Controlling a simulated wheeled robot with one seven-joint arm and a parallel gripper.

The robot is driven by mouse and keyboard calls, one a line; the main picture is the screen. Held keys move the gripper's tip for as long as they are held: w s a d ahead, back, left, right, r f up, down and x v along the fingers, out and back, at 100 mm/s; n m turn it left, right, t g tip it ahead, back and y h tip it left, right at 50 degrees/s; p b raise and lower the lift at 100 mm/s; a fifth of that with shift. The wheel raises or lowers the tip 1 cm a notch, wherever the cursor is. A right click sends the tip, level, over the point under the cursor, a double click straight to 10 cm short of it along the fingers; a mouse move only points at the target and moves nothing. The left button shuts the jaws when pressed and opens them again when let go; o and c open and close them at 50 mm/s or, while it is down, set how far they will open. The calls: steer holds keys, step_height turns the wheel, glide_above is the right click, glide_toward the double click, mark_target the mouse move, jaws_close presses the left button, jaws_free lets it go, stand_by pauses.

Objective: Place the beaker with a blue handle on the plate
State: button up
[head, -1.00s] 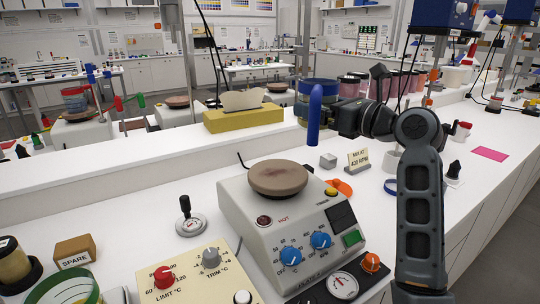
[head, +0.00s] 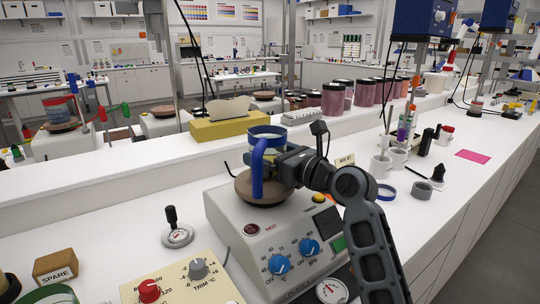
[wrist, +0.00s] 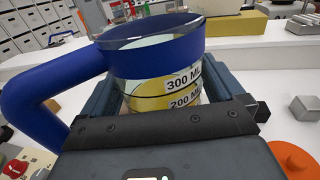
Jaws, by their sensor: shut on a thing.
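The beaker (head: 268,133) is clear with a blue band and a blue handle (head: 258,172). My gripper (head: 283,165) is shut on it. In the wrist view the beaker (wrist: 155,65) looks upright between the fingers (wrist: 155,100), with yellowish contents and 300 ML and 200 ML marks. The plate (head: 243,190) is the round brown top of a grey hot plate unit (head: 240,232). The beaker is over the plate in the head view. Its base is hidden by the handle and my gripper, so I cannot tell whether it touches the plate.
A control panel with a red knob (head: 149,290) and a SPARE block (head: 55,265) stand at front left.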

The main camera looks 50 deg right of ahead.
steer(key=o, duration=0.9)
steer(key=shift+f, duration=0.1)
steer(key=shift+s, duration=0.2)
steer(key=s, duration=0.7)
steer(key=s+a+b, duration=0.1)
steer(key=s, duration=0.3)
steer(key=shift+s, duration=0.3)
steer(key=shift+s, duration=0.1)
